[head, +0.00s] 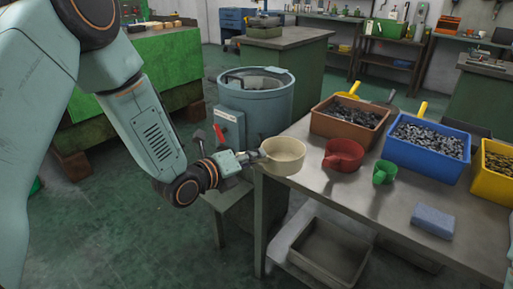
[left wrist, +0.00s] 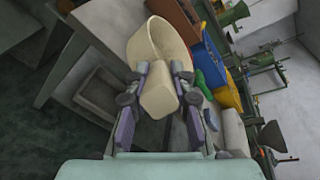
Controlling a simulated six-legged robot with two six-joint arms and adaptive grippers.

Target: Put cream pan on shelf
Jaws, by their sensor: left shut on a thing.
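The cream pan (head: 284,157) is a round pan with a short, thick handle. My left gripper (head: 252,157) is shut on the handle, with the bowl at the left end of the table, its open side up in the head view. I cannot tell whether its base touches the tabletop. In the left wrist view the bowl (left wrist: 158,42) lies beyond the fingertips, and the gripper (left wrist: 160,76) has a finger on each side of the handle. Under the table is a low shelf (head: 297,226) with a grey tray (head: 330,252). My right gripper is not in view.
The table (head: 390,205) also holds a red pan (head: 344,156), a green cup (head: 383,173), a blue block (head: 433,220), and brown, blue and yellow bins of metal parts. A grey-blue drum machine (head: 255,105) stands close behind the pan.

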